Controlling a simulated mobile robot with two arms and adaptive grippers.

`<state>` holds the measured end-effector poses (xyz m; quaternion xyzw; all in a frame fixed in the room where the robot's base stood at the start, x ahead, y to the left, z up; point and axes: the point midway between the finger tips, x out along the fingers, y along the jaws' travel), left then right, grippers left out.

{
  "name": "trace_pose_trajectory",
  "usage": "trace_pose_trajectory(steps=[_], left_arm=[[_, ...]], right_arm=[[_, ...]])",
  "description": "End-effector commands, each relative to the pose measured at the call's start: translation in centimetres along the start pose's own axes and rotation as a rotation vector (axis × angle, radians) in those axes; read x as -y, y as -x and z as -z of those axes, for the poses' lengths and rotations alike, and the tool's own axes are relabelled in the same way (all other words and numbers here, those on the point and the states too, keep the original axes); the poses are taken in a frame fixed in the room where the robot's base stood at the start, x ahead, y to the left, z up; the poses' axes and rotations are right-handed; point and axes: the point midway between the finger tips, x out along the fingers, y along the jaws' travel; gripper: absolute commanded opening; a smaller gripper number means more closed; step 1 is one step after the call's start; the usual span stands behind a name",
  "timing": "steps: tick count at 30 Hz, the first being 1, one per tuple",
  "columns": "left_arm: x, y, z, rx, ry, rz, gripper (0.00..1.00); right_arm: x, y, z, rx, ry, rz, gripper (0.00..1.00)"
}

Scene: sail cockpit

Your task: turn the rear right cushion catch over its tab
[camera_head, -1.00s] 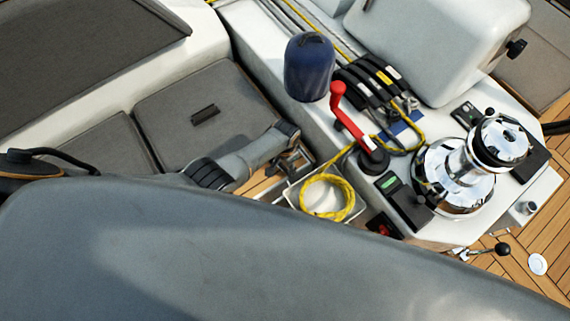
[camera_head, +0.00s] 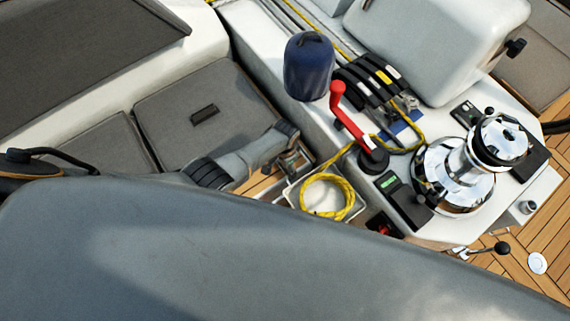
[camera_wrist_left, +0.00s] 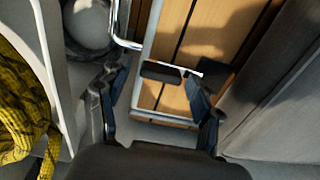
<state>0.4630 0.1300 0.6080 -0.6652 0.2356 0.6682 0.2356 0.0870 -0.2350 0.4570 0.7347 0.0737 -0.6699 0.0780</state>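My left gripper (camera_head: 294,166) is over the narrow gap between the grey seat cushion (camera_head: 165,105) and the white console. In the left wrist view its two fingers (camera_wrist_left: 158,92) are apart. Between and beyond them is a short black bar (camera_wrist_left: 161,72) beside a bent chrome rod (camera_wrist_left: 125,42), above teak planks. I cannot tell whether the bar touches a finger, or whether it is the catch. A small dark rectangular piece (camera_head: 204,114) lies flat on the seat cushion, away from the gripper; I cannot tell whether it is a catch. No tab can be made out. My right gripper is not in view.
A yellow rope coil (camera_head: 328,196) lies in a white tray right beside the gripper and shows at the left wrist view's edge (camera_wrist_left: 22,100). A red-handled crank (camera_head: 350,118), blue cover (camera_head: 310,66) and chrome winch (camera_head: 462,172) stand on the console. My large grey body part fills the foreground.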

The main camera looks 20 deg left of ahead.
Motion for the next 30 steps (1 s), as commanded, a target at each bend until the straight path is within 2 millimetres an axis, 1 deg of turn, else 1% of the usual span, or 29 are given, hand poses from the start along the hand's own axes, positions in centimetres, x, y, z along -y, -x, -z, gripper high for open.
trace_pose_trajectory(steps=[9,14,20,26,30], left_arm=[[0.1,0.2,0.2,-0.004,0.001,0.001,0.68],[0.1,0.8,0.2,-0.005,0.001,0.001,0.68],[0.1,2.9,0.1,-0.005,0.002,0.003,0.68],[0.1,5.8,0.2,-0.006,0.001,0.003,0.68],[0.1,8.2,0.2,-0.006,0.001,0.002,0.68]], right_arm=[[-0.3,0.0,-0.1,0.002,0.002,-0.003,0.31],[-0.1,0.0,-0.1,0.001,0.001,-0.002,0.31],[-0.1,0.0,-0.1,0.001,0.001,-0.001,0.31],[0.0,0.0,0.0,0.001,0.000,0.000,0.31],[0.0,0.0,0.0,0.001,0.000,0.000,0.31]])
